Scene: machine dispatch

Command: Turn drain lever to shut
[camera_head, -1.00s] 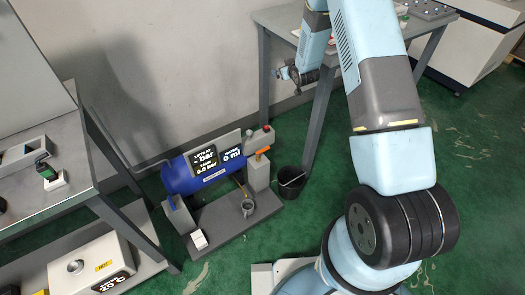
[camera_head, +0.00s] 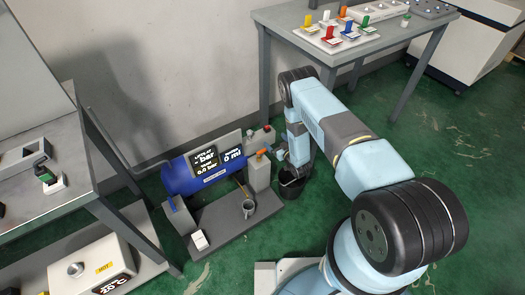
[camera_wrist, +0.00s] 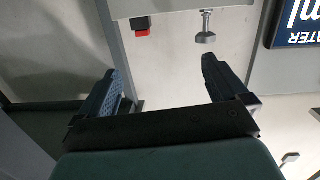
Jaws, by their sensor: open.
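The blue tank (camera_head: 185,176) stands on a grey base on the floor. An orange lever (camera_head: 262,151) sits at the tank's right end, on top of a grey post (camera_head: 259,174), lying roughly level. My gripper (camera_head: 281,153) is just right of this lever in the head view; contact cannot be judged. In the wrist view my gripper (camera_wrist: 165,82) is open, with nothing between its fingers. A small metal T-shaped fitting (camera_wrist: 206,29) is beyond the right finger. The orange lever is not recognisable in the wrist view.
A display panel (camera_head: 204,160) stands at the tank. A red knob (camera_head: 267,128) is above the lever. A cup (camera_head: 248,208) is on the base; a dark bucket (camera_head: 291,184) is beneath my gripper. A wall is behind; a table (camera_head: 283,18) stands at back right.

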